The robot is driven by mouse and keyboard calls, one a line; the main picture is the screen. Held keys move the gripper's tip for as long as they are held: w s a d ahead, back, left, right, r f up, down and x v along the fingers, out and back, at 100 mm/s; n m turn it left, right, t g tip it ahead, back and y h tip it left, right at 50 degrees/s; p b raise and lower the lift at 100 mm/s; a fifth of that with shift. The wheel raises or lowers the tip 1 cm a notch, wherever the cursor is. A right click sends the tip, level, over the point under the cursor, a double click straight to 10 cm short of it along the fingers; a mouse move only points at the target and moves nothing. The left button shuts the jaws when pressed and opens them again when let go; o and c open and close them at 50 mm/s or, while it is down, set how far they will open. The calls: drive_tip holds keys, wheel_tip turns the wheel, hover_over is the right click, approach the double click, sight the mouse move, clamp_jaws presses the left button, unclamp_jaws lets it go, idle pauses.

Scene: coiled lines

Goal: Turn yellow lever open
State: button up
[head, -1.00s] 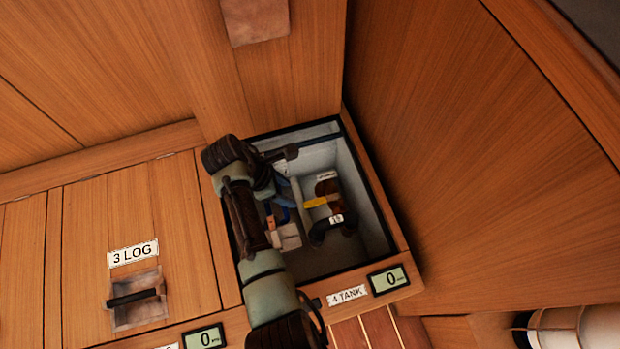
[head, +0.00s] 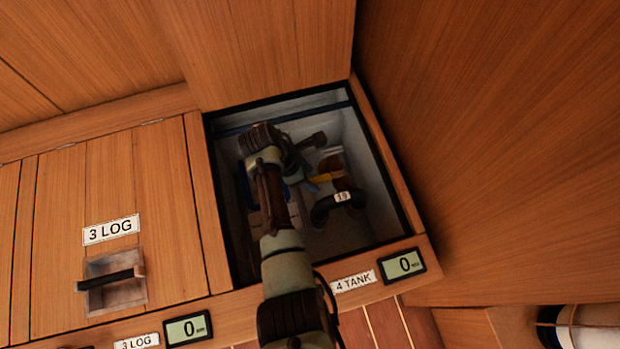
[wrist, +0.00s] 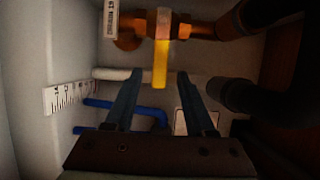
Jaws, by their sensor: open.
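The yellow lever (wrist: 161,65) shows in the wrist view on a copper-coloured pipe fitting (wrist: 195,28), its handle pointing down the picture. My gripper (wrist: 160,76) is open, with its two blue fingers on either side of the lever's lower end in the picture. I cannot tell whether a finger touches it or how far off it is in depth. In the head view the yellow lever (head: 319,178) shows as a small strip inside the open tank compartment (head: 352,120), beside my gripper (head: 314,181). My arm hides part of the compartment.
A black hose (head: 322,208) with a "19" tag curves close to the lever. Blue pipes (wrist: 120,110), a white pipe (wrist: 115,74) and a scale strip (wrist: 70,96) lie near the fingers. The compartment walls are close around my arm. The 3 LOG hatch (head: 60,220) is shut.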

drive_tip(key=shift+d+f, duration=0.1)
drive_tip(key=shift+f, duration=0.1)
clamp_jaws()
idle(1.4)
